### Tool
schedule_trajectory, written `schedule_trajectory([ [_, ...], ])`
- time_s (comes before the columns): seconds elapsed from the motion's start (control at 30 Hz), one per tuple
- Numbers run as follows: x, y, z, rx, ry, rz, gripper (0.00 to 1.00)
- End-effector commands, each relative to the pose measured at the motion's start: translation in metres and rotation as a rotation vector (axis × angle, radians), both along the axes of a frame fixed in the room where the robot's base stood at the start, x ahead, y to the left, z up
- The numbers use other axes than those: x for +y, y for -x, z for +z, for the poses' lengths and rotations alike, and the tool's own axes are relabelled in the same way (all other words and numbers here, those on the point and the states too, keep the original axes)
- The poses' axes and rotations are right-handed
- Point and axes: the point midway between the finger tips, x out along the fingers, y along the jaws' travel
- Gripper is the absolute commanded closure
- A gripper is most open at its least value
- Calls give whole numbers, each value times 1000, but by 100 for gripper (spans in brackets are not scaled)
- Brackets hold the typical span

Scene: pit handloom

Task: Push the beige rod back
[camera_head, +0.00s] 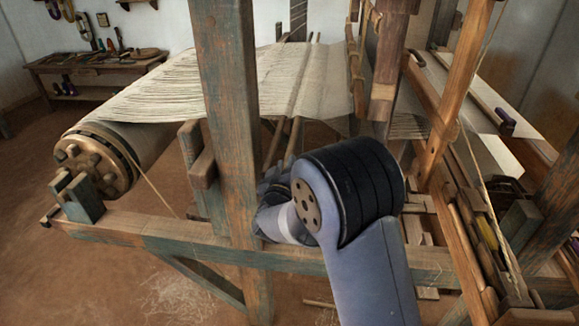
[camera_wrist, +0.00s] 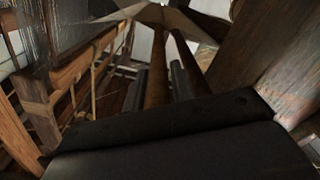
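Two slim tan rods lie across the sheet of warp threads in the head view. Their near ends stick out below the sheet's edge, the right one (camera_head: 295,138) and the left one (camera_head: 273,143). I cannot tell which is the beige rod. My gripper (camera_head: 274,178) is close below these ends, beside the blue-worn post, and is partly hidden by my own wrist. In the wrist view two brown rods run away from the camera, a left one (camera_wrist: 157,72) and a right one (camera_wrist: 190,66). Dark bars lie close to them. Whether the gripper touches a rod is unclear.
The upright post (camera_head: 228,130) stands just left of my gripper, and a horizontal beam (camera_head: 150,228) runs below it. The cloth roller (camera_head: 95,160) is at left. Heddle frames (camera_head: 357,70) hang right of the rods. A tool bench (camera_head: 85,70) stands at the back left.

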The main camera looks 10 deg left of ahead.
Motion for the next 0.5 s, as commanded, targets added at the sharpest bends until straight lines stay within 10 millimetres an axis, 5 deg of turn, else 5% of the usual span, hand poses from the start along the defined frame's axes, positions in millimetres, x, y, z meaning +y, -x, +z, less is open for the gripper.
schedule_trajectory([
  [0.2, 0, 0, 0, 1, 0, 1, 59],
  [0.5, 0, 3, -1, 1, 0, 0, 59],
])
